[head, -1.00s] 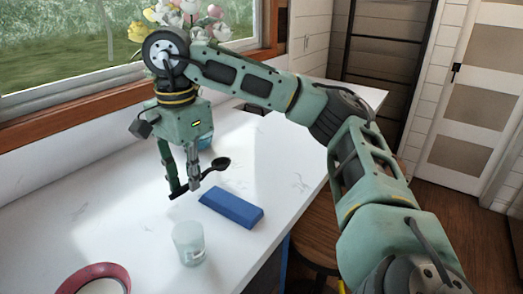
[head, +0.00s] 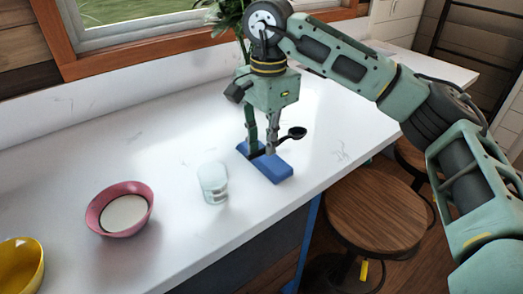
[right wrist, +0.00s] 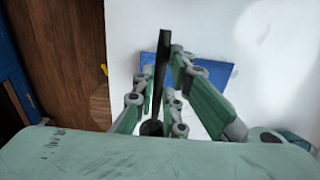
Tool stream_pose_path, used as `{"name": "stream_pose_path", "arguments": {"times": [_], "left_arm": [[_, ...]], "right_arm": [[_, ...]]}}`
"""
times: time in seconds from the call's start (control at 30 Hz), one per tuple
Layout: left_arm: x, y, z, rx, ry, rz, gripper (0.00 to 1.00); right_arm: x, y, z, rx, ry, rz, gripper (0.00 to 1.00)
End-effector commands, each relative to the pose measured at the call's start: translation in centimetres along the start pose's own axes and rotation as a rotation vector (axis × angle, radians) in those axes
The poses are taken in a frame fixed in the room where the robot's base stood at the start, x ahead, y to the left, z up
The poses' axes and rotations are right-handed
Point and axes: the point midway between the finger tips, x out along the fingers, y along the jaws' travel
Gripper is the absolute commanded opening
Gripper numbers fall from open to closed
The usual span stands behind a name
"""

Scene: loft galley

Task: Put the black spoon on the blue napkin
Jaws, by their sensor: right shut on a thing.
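The black spoon (head: 293,133) is held in my right gripper (head: 262,150), which is shut on its handle. The folded blue napkin (head: 280,172) lies on the white counter below the gripper, partly hidden by the fingers. In the right wrist view the spoon (right wrist: 162,60) crosses between the fingers, with the napkin (right wrist: 218,74) behind it. I cannot tell whether the spoon touches the napkin. My left gripper is not in view.
A clear glass (head: 213,184) stands on the counter (head: 180,235) left of the napkin. A pink bowl (head: 97,213) and a yellow bowl (head: 22,268) are farther left. A wooden stool (head: 375,212) stands beyond the counter's front edge. A leafy plant (head: 226,16) is behind my arm.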

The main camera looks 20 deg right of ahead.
Motion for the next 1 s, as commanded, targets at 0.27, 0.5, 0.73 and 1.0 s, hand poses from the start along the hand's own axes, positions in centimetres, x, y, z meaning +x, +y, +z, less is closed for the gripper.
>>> {"name": "stream_pose_path", "arguments": {"times": [0.27,0.5,0.73,1.0], "left_arm": [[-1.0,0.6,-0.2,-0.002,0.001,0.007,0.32],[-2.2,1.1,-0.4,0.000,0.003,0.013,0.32],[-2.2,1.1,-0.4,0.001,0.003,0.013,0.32],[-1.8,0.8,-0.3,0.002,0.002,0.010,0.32]], "right_arm": [[1.6,-2.4,0.4,-0.001,0.001,0.000,0.00],[4.6,-2.3,0.4,0.000,0.000,0.003,0.00],[5.5,-2.4,0.4,0.001,0.000,-0.002,0.00],[5.8,-2.4,0.4,0.000,0.000,-0.002,0.15]]}}
